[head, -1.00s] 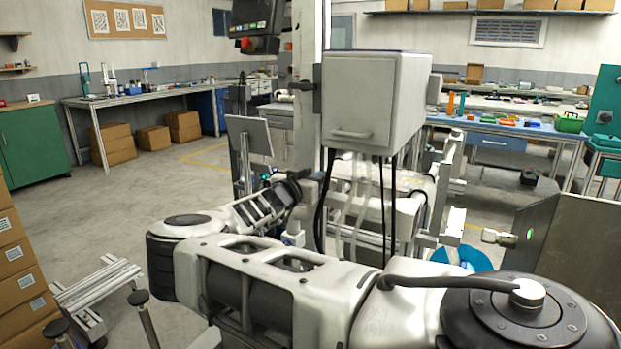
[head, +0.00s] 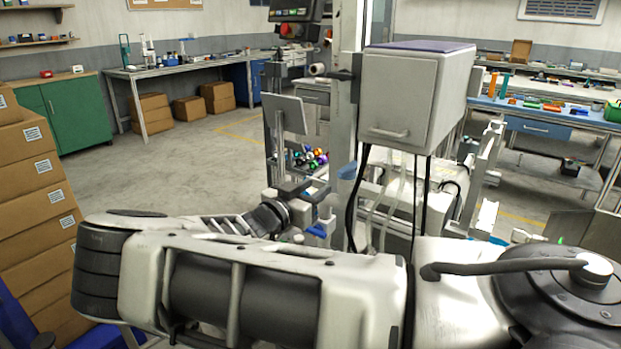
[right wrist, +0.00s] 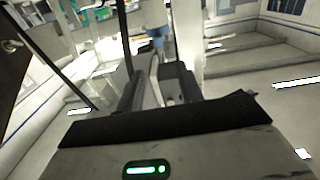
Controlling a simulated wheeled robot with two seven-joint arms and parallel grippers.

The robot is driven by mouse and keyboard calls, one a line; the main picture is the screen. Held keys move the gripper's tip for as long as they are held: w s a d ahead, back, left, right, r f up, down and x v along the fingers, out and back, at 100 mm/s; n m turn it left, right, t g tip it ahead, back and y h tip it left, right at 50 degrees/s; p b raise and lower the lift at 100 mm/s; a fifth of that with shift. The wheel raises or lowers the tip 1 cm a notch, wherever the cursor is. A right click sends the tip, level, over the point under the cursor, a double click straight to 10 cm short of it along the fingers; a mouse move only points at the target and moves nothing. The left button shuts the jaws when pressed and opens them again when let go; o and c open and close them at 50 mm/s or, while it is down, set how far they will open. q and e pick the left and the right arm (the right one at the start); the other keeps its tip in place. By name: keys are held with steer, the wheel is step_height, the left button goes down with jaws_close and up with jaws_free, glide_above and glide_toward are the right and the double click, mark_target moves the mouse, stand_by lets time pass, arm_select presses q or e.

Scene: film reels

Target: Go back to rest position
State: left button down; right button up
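My right arm crosses the lower part of the head view, its elbow at the left and its forearm reaching back to the right. My right gripper (head: 330,200) is in front of the grey post, below the white cabinet (head: 398,98). Its fingers look apart, with a gap between them, and I see nothing held. In the right wrist view the gripper (right wrist: 157,75) shows two dark fingers with a pale gap between them. My left gripper is in neither view.
Stacked cardboard boxes (head: 38,190) stand at the left, close to my elbow. Small coloured balls (head: 310,158) lie behind the gripper. A workbench (head: 545,112) is at the right, and a green cabinet (head: 70,112) at the far left. Open floor (head: 150,185) lies between.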

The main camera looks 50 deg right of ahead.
steer(key=shift+a, duration=0.3)
steer(key=shift+d, duration=0.1)
stand_by(0.3)
